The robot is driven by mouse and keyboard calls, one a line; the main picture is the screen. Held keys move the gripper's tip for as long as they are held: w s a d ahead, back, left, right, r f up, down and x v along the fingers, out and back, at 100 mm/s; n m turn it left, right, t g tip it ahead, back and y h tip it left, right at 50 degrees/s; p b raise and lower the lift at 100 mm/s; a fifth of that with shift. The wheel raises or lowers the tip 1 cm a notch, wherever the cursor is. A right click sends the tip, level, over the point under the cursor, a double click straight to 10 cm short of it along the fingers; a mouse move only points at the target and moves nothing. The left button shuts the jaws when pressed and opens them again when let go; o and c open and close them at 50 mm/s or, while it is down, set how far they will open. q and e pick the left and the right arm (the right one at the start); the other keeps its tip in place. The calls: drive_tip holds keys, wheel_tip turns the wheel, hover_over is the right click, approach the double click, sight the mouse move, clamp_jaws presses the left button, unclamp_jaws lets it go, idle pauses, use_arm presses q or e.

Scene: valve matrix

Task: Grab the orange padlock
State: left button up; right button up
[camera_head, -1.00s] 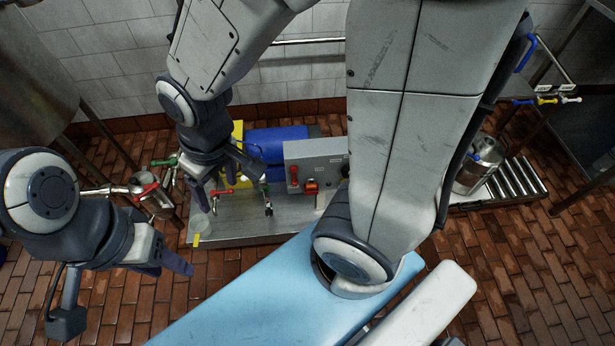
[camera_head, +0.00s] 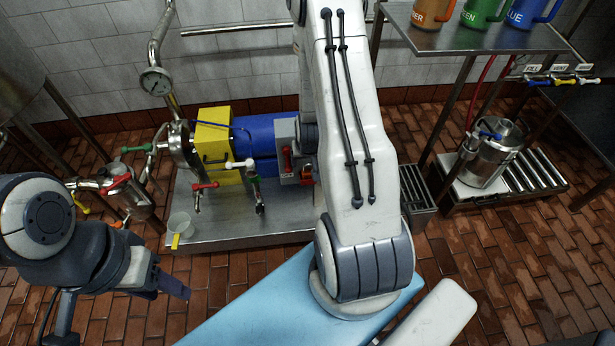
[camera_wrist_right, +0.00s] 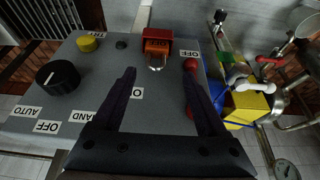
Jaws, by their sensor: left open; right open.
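The orange padlock (camera_wrist_right: 156,46) with its metal shackle (camera_wrist_right: 156,66) shows at the upper middle of the right wrist view, against a red fitting (camera_wrist_right: 158,32) on the grey control box (camera_wrist_right: 110,72). In the head view the padlock (camera_head: 307,172) is small, beside my right arm. My right gripper (camera_wrist_right: 160,74) is open and empty; its fingertips are below the padlock in the wrist picture, one either side of its line. I cannot tell if they touch anything. In the head view this gripper is hidden behind its arm. My left gripper (camera_head: 166,284) is open, at lower left, away from the box.
The box carries a black knob (camera_wrist_right: 58,75), a yellow button (camera_wrist_right: 87,44) and a red lever (camera_wrist_right: 191,66) beside a gripper finger. Pipes with coloured valve handles (camera_head: 205,186) stand left of it. A shelf with mugs (camera_head: 483,12) is at upper right.

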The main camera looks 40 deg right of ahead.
sight(308, 166)
drive_tip(key=b+x, duration=0.1)
drive_tip(key=x, duration=0.4)
drive_tip(key=shift+s+d+f+b, duration=0.1)
drive_tip(key=shift+d+f+b, duration=0.2)
drive_tip(key=shift+b, duration=0.05)
clamp_jaws()
drive_tip(key=shift+r, duration=0.15)
